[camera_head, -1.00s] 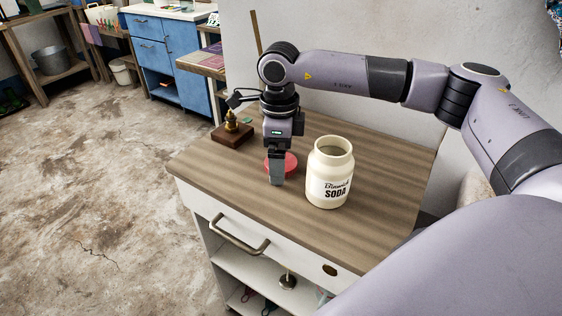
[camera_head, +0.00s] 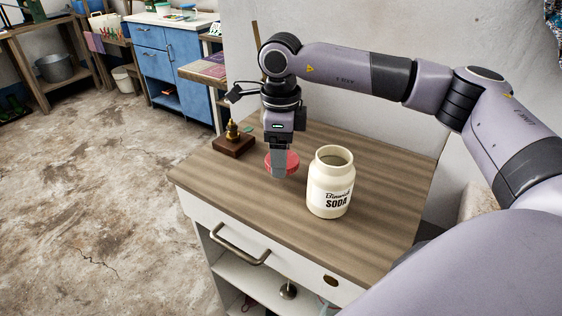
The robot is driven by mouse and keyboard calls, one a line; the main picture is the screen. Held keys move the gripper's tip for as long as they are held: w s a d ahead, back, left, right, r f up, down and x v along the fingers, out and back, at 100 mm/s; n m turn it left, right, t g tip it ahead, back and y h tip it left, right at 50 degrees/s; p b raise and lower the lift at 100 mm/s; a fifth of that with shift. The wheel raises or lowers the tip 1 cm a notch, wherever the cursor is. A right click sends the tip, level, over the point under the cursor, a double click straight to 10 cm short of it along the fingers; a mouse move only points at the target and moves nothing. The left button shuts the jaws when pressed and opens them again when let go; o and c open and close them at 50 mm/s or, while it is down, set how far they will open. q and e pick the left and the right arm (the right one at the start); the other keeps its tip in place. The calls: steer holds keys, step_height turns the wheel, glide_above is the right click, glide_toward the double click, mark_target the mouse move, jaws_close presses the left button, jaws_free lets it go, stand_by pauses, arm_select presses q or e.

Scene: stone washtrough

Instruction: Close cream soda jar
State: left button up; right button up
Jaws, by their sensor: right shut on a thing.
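The cream soda jar (camera_head: 330,183) stands upright on the wooden tabletop, its round mouth uncovered. Its dark lettering includes the word SODA. A red round lid (camera_head: 291,163) is to the left of the jar, apart from it. My right gripper (camera_head: 279,172) points down and is shut on the red lid, with the fingers in front of part of it. I cannot tell for sure whether the lid is clear of the tabletop. My left gripper is not in view.
A dark wooden block with a brass piece (camera_head: 234,141) stands at the table's back left. The tabletop (camera_head: 255,205) is bare in front of the lid and right of the jar. A drawer handle (camera_head: 239,245) sticks out at the front. A wall stands behind.

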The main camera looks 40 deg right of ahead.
step_height(320, 180, up, 17)
steer(key=p, duration=0.1)
steer(key=shift+f, duration=0.1)
stand_by(0.3)
steer(key=s+a+f+n, duration=0.3)
steer(key=f+n, duration=0.3)
steer(key=n, duration=0.7)
steer(key=s+a+f+n, duration=0.3)
steer(key=a+f+n, duration=0.2)
steer(key=n, duration=0.8)
steer(key=shift+s+a+f, duration=0.15)
steer(key=shift+f, duration=0.75)
